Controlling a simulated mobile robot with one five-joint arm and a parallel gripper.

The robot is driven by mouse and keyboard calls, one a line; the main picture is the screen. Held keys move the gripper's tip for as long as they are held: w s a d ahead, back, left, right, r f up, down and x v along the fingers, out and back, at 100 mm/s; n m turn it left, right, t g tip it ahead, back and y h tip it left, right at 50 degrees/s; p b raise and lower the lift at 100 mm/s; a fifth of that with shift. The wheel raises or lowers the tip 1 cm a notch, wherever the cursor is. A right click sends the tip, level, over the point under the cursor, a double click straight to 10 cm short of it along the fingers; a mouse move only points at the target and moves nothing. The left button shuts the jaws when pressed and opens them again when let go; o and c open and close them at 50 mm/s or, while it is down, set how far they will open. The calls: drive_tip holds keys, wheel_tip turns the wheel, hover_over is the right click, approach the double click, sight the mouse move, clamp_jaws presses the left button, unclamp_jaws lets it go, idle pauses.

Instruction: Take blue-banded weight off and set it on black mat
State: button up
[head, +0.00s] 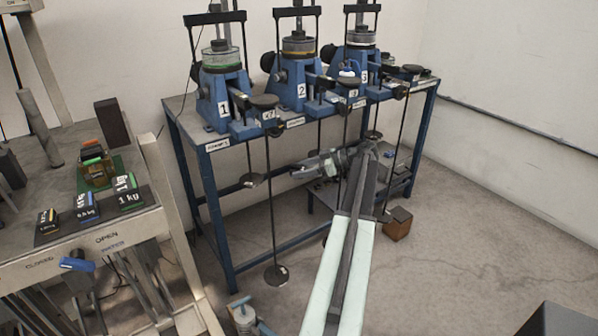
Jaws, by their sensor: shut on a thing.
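My gripper (306,170) is at the end of my arm, pointing left in front of the blue bench, below its top and near the hanging rods. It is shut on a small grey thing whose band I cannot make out. A blue-and-white piece (349,70) shows on lever frame 3 (362,62). I cannot tell whether it is a weight. On the left table a dark block with a blue top and white lettering (87,208) stands beside a green-topped one marked 1 kg (127,193).
Lever frames 1 (222,85) and 2 (297,75) stand on the blue bench (205,148). Thin rods with round pans (276,275) hang in front of it. A brown box (398,223) is on the floor at right.

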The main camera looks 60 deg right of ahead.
idle(0.3)
drive_tip(key=s+d, duration=0.2)
drive_tip(key=s, duration=0.4)
drive_tip(key=shift+d, duration=0.25)
idle(0.5)
drive_tip(key=shift+r, duration=0.1)
